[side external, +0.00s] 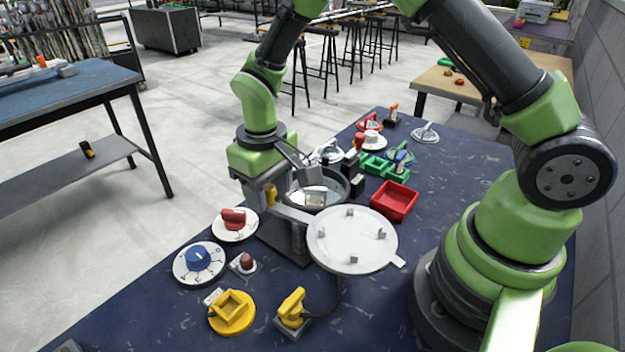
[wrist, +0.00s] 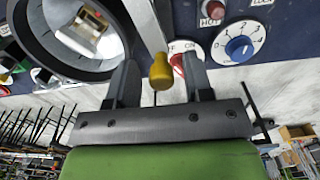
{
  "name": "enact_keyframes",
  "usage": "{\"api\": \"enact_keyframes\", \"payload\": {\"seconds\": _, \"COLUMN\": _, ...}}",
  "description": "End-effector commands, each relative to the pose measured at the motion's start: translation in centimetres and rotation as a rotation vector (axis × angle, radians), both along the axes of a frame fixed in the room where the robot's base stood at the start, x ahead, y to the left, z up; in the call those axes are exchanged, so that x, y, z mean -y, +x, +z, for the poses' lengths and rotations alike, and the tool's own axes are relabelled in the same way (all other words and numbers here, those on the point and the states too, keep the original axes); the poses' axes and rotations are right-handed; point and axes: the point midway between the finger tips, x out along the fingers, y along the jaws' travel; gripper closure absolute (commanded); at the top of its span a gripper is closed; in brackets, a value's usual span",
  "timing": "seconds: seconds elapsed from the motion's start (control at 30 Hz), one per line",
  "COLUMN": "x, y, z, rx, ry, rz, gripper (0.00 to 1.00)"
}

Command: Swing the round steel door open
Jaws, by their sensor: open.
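The round steel door (side external: 352,240) is a pale grey disc with several small lugs on its face. In the side view it stands clear of the round chamber (side external: 334,204), whose mouth shows uncovered with a pale block inside. A flat bar (side external: 290,213) runs left from the door toward my gripper (side external: 268,188). In the wrist view, a yellow knob (wrist: 160,72) at the end of that bar sits between the fingers of my gripper (wrist: 160,78). The fingers are open, with gaps beside the knob. The chamber ring (wrist: 75,66) shows at upper left there. The door is out of the wrist view.
Dials (side external: 198,262), a red button (side external: 246,262) and yellow fixtures (side external: 231,312) stand at the front left. A red bin (side external: 395,201) and green trays (side external: 374,166) lie behind the door. My arm's base is close on the right.

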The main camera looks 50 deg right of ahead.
Motion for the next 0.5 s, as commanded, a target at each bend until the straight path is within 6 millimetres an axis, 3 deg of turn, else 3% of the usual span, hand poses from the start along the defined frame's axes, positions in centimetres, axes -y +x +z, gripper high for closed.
{"api": "enact_keyframes", "payload": {"seconds": 0.5, "x": 0.0, "y": 0.1, "z": 5.4, "rx": 0.005, "ry": 0.001, "rz": 0.001, "gripper": 0.53}}
